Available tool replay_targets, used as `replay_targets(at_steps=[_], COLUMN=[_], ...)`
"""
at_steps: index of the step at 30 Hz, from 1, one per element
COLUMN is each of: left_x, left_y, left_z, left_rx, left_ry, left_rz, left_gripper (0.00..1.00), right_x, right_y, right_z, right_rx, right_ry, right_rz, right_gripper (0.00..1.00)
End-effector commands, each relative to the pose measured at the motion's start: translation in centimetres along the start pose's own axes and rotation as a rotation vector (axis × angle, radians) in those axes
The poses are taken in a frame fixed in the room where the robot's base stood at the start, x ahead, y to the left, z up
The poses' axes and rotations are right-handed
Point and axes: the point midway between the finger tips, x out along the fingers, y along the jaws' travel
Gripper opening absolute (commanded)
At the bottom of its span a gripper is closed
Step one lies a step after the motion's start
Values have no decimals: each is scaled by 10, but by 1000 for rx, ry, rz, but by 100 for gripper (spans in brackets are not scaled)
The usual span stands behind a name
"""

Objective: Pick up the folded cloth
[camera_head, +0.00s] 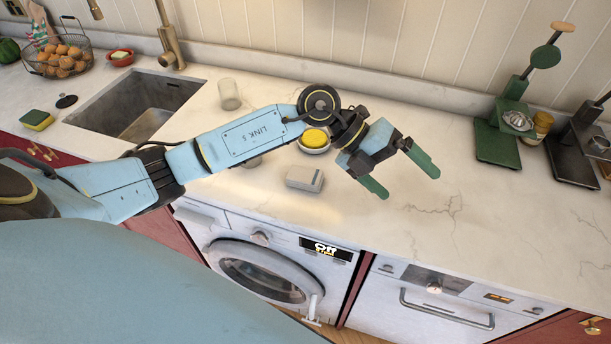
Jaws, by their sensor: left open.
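A small pale grey, block-shaped item (304,178) lies on the worktop near its front edge, above the washing machine. It may be the folded cloth; no other cloth is clear to me. My left gripper (402,174) has green fingers spread apart with nothing between them. It is over the worktop to the right of the grey item, apart from it. My left arm crosses the view from the left and hides part of the worktop behind it. My right gripper is out of view.
A bowl with something yellow (314,138) sits by my wrist. A glass (229,94) stands beside the sink (135,105). A sponge (37,120) and a wire basket (58,59) are at left. A green coffee-press-like stand (498,140) is at right. The right front worktop is clear.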

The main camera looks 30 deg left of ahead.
Motion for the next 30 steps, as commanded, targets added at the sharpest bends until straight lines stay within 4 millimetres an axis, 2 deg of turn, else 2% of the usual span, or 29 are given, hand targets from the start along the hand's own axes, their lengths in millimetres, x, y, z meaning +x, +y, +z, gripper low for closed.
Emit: replay_targets(at_steps=[1, 3, 6, 9, 13, 17, 25, 30], left_x=[-15, -39, -81, -120, -153, -158, -130, -120], left_y=[22, 53, 88, 109, 122, 134, 177, 193], left_z=[11, 23, 38, 48, 54, 54, 51, 50], left_rx=[11, 2, -42, -96, -151, -173, -173, -171], left_ry=[8, 16, 5, -17, -40, -45, -43, -44], left_rz=[152, 362, 622, 816, 960, 1007, 1005, 1004], left_gripper=[100, 100, 100, 100, 100, 100, 100, 100], right_x=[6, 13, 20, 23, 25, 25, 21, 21], right_y=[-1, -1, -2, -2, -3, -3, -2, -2], right_z=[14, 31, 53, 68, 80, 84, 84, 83], right_rx=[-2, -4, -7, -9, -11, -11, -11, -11], right_ry=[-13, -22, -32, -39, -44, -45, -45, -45], right_rz=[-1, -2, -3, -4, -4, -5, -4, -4], right_gripper=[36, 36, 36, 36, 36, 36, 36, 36])
